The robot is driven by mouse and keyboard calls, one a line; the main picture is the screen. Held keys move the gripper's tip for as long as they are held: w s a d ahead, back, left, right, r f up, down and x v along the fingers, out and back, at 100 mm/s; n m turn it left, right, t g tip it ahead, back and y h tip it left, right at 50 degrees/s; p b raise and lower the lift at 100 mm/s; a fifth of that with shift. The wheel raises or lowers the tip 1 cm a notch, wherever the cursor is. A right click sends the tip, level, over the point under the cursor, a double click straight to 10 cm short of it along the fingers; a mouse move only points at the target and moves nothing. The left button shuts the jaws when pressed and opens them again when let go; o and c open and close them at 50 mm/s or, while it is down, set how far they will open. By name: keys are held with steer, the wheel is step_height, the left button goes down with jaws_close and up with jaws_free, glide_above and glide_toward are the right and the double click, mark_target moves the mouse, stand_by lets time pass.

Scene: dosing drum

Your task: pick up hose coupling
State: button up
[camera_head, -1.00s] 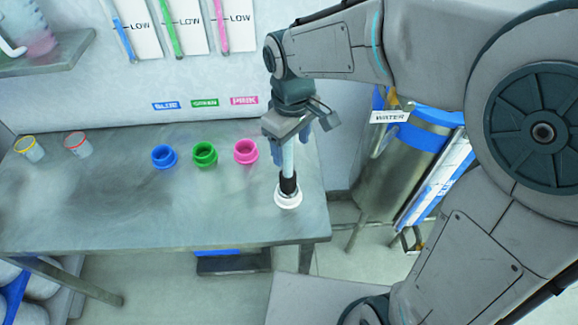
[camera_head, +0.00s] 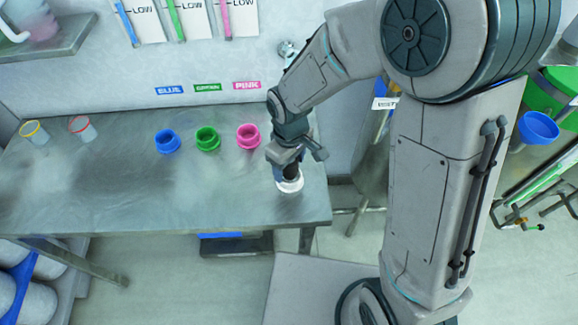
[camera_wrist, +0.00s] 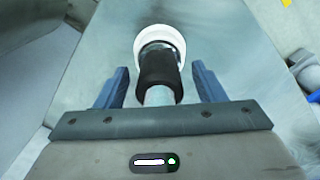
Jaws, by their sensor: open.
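The hose coupling (camera_head: 291,174), with a black sleeve and pale metal parts, stands in a white ring (camera_head: 290,187) near the right front corner of the steel table. In the wrist view the coupling (camera_wrist: 157,72) points toward me, with the white ring (camera_wrist: 160,33) behind it. My gripper (camera_head: 290,163) is directly above the coupling in the head view. In the wrist view the blue fingers of my gripper (camera_wrist: 160,68) are apart, one on each side of the coupling, with visible gaps.
Blue (camera_head: 167,142), green (camera_head: 208,139) and pink (camera_head: 249,136) collars stand in a row left of the gripper. Two small cups (camera_head: 83,129) stand farther left. The table's front left (camera_head: 130,200) is clear. A wall with labels rises behind.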

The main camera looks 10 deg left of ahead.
steer(key=shift+f, duration=0.5)
steer(key=c, duration=1.3)
steer(key=shift+o, duration=0.2)
steer(key=shift+r, duration=0.1)
